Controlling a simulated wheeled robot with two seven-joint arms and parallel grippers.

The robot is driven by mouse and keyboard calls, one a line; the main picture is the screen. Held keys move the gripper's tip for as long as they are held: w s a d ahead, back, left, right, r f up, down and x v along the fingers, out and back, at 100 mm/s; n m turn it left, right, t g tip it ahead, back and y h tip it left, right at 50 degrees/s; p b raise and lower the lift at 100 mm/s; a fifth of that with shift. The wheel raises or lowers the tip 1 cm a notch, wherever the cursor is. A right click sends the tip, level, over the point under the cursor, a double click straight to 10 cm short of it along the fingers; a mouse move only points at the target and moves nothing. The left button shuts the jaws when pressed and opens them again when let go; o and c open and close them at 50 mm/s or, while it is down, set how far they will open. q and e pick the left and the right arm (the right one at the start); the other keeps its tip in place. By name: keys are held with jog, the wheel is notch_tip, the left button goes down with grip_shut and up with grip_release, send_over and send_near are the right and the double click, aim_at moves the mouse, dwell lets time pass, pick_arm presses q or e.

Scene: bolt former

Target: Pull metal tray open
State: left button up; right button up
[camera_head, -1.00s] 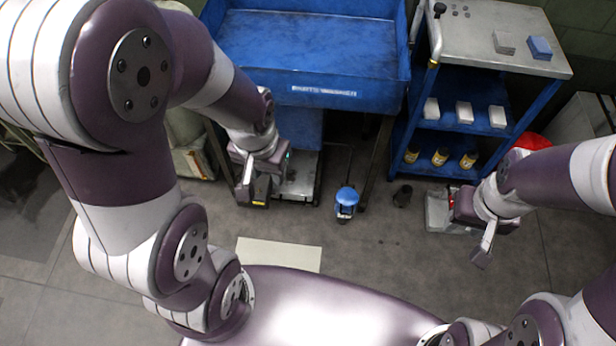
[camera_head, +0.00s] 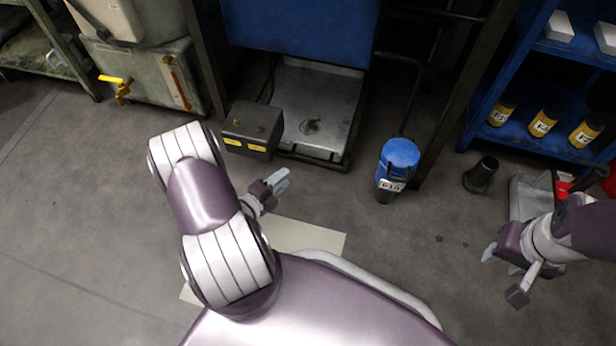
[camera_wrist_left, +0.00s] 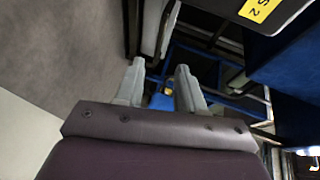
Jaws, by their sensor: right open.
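The grey metal tray (camera_head: 318,105) lies low at the floor under the blue washer, with a dark stain on its surface. A dark box with yellow labels (camera_head: 252,128) covers its front left side. My left gripper (camera_head: 282,182) is just in front of this box, apart from it and from the tray. Its two fingers stand apart with nothing between them, as the left wrist view (camera_wrist_left: 158,88) shows. My right gripper (camera_head: 503,275) is open and empty at the right, far from this tray.
A blue-topped container (camera_head: 397,165) stands right of the tray, with a dark cup (camera_head: 481,175) beyond it. A blue shelf (camera_head: 540,100) holds yellow canisters. Another metal tray (camera_head: 520,200) lies near my right gripper. A pale mat (camera_head: 310,238) lies on open floor.

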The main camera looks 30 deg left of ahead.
aim_at(308, 158)
pick_arm(q)
jog(key=b+x, duration=0.2)
jog(key=x, duration=0.1)
jog(key=b+x, duration=0.2)
jog(key=x, duration=0.2)
jog(key=b+x, duration=0.3)
jog(key=x, duration=0.1)
jog(key=shift+f, duration=0.3)
jog(key=shift+w+d+r, duration=0.1)
jog(key=shift+w+d, duration=0.05)
jog(key=shift+w, duration=0.5)
pick_arm(e)
notch_tip(308, 158, down, 8)
pick_arm(q)
grip_shut()
